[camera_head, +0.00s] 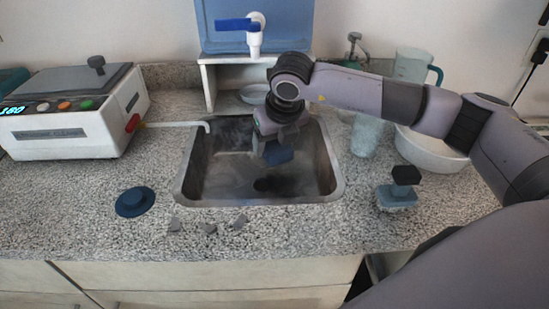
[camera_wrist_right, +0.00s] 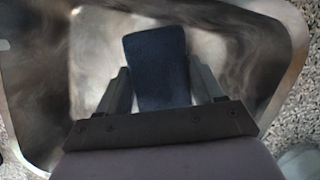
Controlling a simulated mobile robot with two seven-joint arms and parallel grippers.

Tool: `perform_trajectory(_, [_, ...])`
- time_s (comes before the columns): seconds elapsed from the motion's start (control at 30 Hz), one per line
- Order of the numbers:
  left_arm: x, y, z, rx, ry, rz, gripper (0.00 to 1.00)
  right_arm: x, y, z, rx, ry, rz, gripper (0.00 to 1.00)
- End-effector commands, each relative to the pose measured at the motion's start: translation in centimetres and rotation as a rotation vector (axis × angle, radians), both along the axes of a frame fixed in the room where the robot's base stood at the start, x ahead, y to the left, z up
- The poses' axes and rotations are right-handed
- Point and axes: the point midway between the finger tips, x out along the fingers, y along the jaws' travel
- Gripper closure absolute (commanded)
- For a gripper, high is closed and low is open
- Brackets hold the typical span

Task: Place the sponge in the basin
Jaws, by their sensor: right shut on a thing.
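The basin (camera_head: 215,190) is a metal sink set into the speckled counter; its inside wall also shows in the right wrist view (camera_wrist_right: 40,85). My right gripper (camera_head: 270,143) reaches in over the basin from the right. It is shut on a dark blue sponge (camera_head: 278,154), which hangs within the basin's opening in the head view. In the right wrist view the sponge (camera_wrist_right: 158,65) sits between the two fingers of the gripper (camera_wrist_right: 160,90), with basin metal behind it. I cannot tell whether the sponge touches the basin floor. My left gripper is not in view.
A white appliance (camera_head: 75,110) with a display stands at the left. A blue stopper (camera_head: 135,201) and small grey pieces (camera_head: 210,228) lie in front. A blue brush-like tool (camera_head: 396,195), a white bowl (camera_head: 430,152) and a clear cup (camera_head: 366,135) stand at the right.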

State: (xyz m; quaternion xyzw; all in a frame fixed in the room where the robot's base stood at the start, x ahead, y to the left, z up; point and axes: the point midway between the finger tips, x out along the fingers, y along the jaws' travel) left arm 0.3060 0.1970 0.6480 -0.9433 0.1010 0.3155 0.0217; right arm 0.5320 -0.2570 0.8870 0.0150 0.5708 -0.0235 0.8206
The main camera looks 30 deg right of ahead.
Motion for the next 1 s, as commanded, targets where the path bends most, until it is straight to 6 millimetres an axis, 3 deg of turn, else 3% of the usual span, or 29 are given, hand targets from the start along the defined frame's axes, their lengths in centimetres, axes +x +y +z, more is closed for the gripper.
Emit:
perform_trajectory(0.4, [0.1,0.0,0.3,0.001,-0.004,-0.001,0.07,-0.1,0.0,-5.0,0.000,0.002,-0.001,0.71])
perform_trajectory(0.8, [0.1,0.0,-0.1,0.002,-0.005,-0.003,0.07,0.0,0.0,-5.7,0.000,0.000,-0.001,0.71])
perform_trajectory(0.83, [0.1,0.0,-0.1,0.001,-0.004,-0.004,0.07,0.0,0.0,-5.6,0.000,0.000,-0.001,0.30])
perform_trajectory(0.9, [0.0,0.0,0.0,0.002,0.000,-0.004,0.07,0.0,0.0,-5.5,0.000,0.000,-0.001,0.08])
perform_trajectory(1.0, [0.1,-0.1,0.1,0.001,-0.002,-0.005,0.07,0.0,0.0,-5.5,0.000,0.000,-0.001,0.08])
